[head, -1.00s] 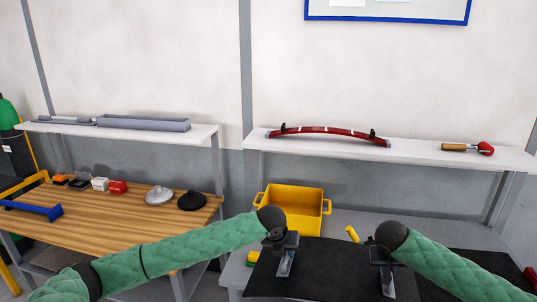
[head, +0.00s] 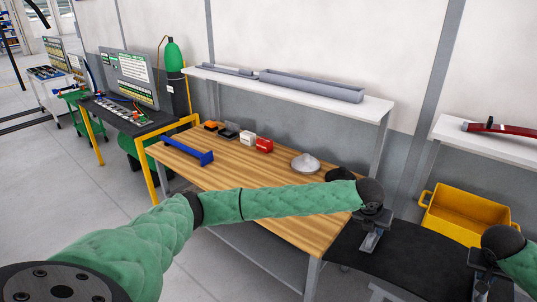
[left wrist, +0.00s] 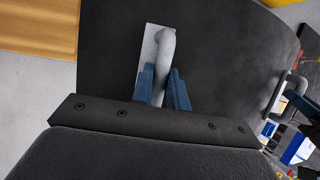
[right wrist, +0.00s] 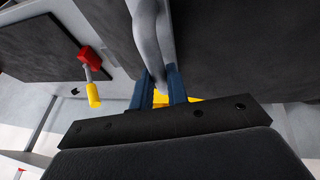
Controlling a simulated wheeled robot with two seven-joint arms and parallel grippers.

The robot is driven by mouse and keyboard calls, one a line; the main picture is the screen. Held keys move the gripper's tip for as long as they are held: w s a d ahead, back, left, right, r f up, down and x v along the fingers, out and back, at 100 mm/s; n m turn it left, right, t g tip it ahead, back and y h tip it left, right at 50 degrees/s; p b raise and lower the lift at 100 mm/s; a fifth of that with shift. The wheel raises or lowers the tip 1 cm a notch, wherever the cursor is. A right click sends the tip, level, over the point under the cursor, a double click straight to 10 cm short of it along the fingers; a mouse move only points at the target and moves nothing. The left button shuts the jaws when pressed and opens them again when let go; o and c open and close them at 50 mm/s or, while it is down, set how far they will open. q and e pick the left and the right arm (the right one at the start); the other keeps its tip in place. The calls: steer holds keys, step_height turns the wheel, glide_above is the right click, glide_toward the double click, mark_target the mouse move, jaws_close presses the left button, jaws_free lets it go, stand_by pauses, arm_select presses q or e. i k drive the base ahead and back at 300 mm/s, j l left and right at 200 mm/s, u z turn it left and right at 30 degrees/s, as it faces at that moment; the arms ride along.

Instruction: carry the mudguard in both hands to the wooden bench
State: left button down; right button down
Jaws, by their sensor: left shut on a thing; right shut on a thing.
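The mudguard (head: 410,255) is a wide black sheet with grey handles. My left gripper (head: 371,232) is shut on one handle, which also shows between blue fingers in the left wrist view (left wrist: 163,85). My right gripper (head: 484,280) is shut on the other handle, seen in the right wrist view (right wrist: 158,85). The sheet is held roughly level, its lower part cut off by the head view's edge. The wooden bench (head: 240,185) stands left of it. The sheet's left edge appears close to the bench's right end; I cannot tell the exact gap.
On the bench are a blue bracket (head: 187,152), small boxes (head: 264,145), a grey dome (head: 305,162) and a black one (head: 341,174) partly behind my arm. The bench's front middle is clear. A yellow crate (head: 465,213) stands right. A shelf (head: 300,92) runs behind the bench.

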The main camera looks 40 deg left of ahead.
mark_target(254, 182)
steer(key=i+j, duration=0.1)
steer(key=j, duration=0.3)
steer(key=i+j+u, duration=0.1)
steer(key=j, duration=0.3)
steer(key=i+j, duration=0.1)
steer(key=j, duration=0.3)
steer(key=i+j+u, duration=0.1)
steer(key=j, duration=0.3)
steer(key=i+j, duration=0.1)
steer(key=j, duration=0.3)
steer(key=i+j+u, duration=0.1)
steer(key=j, duration=0.3)
steer(key=i+j, duration=0.15)
steer(key=j, duration=0.2)
steer(key=i+j+u, duration=0.1)
steer(key=j, duration=0.3)
